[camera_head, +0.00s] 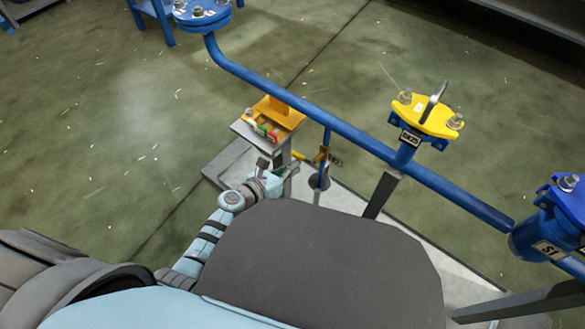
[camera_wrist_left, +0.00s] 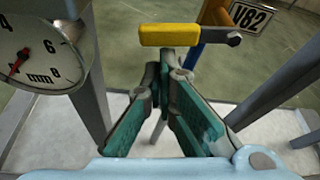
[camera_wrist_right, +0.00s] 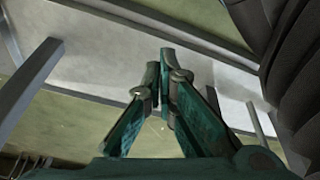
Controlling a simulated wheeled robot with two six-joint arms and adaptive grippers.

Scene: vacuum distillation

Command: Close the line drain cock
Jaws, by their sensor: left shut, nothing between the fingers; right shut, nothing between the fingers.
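The line drain cock shows in the left wrist view as a yellow lever (camera_wrist_left: 170,35) lying crosswise, beside a blue pipe and a tag (camera_wrist_left: 253,17) that seems to read V82. In the head view the cock (camera_head: 321,155) is small, on the blue branch (camera_head: 327,136) below the long pipe. My left gripper (camera_head: 291,169) is shut and empty, just left of and below the cock; in the left wrist view its fingertips (camera_wrist_left: 168,75) point at the lever with a small gap. My right gripper (camera_wrist_right: 166,62) is shut and empty, and is not visible in the head view.
A blue pipe (camera_head: 290,98) runs across above the cock. A dial gauge (camera_wrist_left: 38,52) is close on the left in the left wrist view. Grey posts (camera_head: 384,190) stand nearby; a yellow-topped stand (camera_head: 277,113) is behind my left gripper.

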